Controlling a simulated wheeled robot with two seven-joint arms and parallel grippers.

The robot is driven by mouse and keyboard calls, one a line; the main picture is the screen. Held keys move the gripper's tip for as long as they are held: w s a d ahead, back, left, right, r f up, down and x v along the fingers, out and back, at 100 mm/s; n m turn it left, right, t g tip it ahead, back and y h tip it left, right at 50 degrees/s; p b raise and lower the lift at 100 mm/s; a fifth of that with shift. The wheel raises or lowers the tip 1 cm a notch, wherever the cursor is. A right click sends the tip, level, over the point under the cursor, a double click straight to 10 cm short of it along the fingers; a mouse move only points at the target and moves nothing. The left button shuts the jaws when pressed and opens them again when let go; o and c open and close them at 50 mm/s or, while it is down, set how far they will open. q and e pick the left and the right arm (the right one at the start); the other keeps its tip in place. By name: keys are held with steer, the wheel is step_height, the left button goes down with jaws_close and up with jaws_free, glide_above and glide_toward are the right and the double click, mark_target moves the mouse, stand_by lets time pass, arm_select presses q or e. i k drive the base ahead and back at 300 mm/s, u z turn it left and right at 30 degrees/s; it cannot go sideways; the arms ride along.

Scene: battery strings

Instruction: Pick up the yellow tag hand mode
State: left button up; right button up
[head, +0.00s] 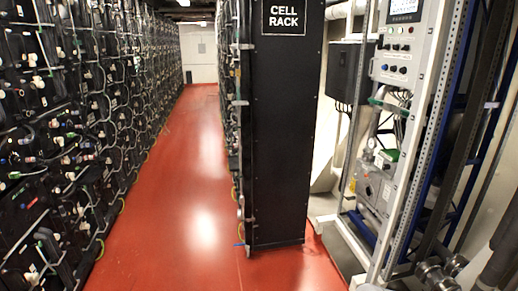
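I cannot make out a tag for certain. A small yellow patch (353,184) shows low on the equipment frame at the right, beside a grey metal box, but it is too small to tell what it is. Neither my left nor my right gripper can be recognised in the head view.
A red floor aisle (190,170) runs clear to a pale door (201,48). Cabled battery racks (60,130) line the left. A black cabinet (278,150) labelled CELL RACK stands at centre. A control panel (397,62) and pipework stand at the right.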

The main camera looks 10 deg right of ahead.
mark_target(352, 186)
steer(key=z, duration=0.3)
steer(key=i, duration=2)
steer(key=z, duration=0.6)
steer(key=i, duration=1.55)
steer(key=z, duration=0.25)
